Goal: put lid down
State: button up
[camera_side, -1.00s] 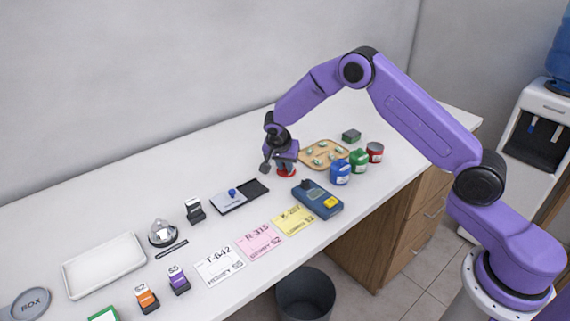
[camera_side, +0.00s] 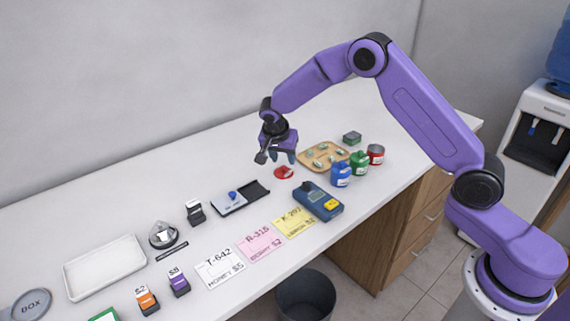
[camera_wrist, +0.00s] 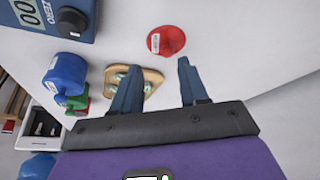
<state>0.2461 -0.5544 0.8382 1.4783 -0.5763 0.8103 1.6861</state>
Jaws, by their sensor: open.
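A red lid (camera_side: 284,172) lies flat on the white counter, with a small white label on its top; it also shows in the wrist view (camera_wrist: 166,41). My gripper (camera_side: 277,160) is open and empty above the counter, up and slightly left of the lid in the side view. In the wrist view its two fingers (camera_wrist: 156,80) are spread apart and the lid lies beyond their tips, not touched by them. A red open-topped jar (camera_side: 375,154) stands at the right end of the row of jars.
A wooden tray with several small greenish pieces (camera_side: 310,163) is right of the lid. Blue (camera_side: 341,174) and green (camera_side: 358,163) jars and a blue meter (camera_side: 318,201) stand nearby. The counter behind the lid is clear.

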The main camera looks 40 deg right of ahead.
jog(key=v, duration=0.6)
jog(key=shift+r, duration=0.2)
jog(key=s+a+r+n+y, duration=0.1)
jog(key=s+a+r+n, duration=0.2)
jog(key=s+n, duration=0.45)
jog(key=s+a+r+n+y, duration=0.2)
jog(key=s+a+r+n, duration=0.15)
jog(key=s, duration=0.75)
jog(key=s+d+n+g, duration=0.1)
jog(key=s+d+n, duration=0.2)
jog(key=s, duration=0.9)
jog(key=s+d+n+g+y, duration=0.1)
jog(key=s+d+n, duration=0.2)
jog(key=s+n, duration=0.6)
jog(key=s, duration=0.3)
jog(key=shift+d+f+n+y, duration=0.2)
jog(key=shift+d+n+y, duration=0.1)
jog(key=shift+d+n, duration=0.1)
